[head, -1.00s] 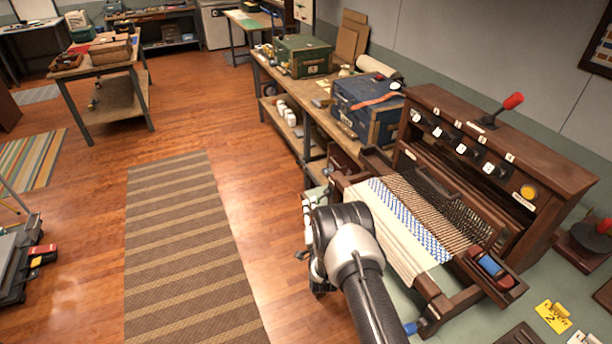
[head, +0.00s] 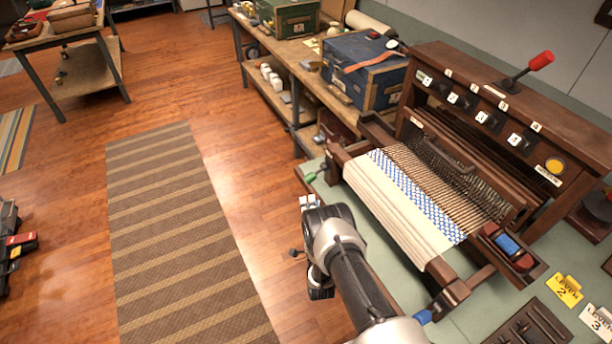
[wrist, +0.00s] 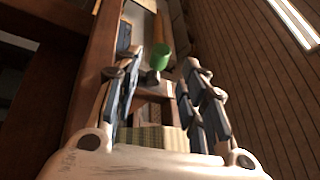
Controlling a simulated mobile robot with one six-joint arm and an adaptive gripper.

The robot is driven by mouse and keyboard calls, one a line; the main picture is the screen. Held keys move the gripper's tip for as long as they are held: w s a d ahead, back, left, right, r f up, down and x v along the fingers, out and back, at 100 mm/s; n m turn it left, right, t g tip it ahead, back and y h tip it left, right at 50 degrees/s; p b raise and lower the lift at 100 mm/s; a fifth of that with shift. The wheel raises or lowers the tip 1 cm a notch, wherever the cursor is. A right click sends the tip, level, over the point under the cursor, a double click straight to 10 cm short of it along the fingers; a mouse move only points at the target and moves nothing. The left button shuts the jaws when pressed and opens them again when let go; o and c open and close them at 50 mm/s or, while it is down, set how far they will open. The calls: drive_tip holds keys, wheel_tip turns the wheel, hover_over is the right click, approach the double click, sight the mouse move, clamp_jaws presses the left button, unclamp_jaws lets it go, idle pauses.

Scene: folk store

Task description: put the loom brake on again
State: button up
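The wooden table loom (head: 349,155) holds a cream and blue-white woven cloth (head: 400,209). A short lever with a green knob (head: 311,176) sticks out of the loom's left side. A longer lever with a red knob (head: 541,61) leans to the right on top of the loom. I cannot tell from a label which lever is the brake. My gripper (head: 308,201) is just in front of the green-knobbed lever. In the wrist view my gripper (wrist: 158,75) has its fingers apart and empty, with the green knob (wrist: 161,56) beyond, between the fingers.
A blue chest (head: 362,72) and a green box (head: 288,17) stand on the workbench behind. A shuttle (head: 508,246) lies in a tray at the loom's right. Yellow and white lever cards (head: 564,289) lie at front right. The floor at left is open, with a striped rug (head: 180,230).

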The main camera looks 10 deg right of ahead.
sight(316, 173)
drive_tip(key=b+x, duration=0.9)
drive_tip(key=x, duration=0.5)
drive_tip(key=shift+s, duration=0.1)
clamp_jaws()
idle(0.4)
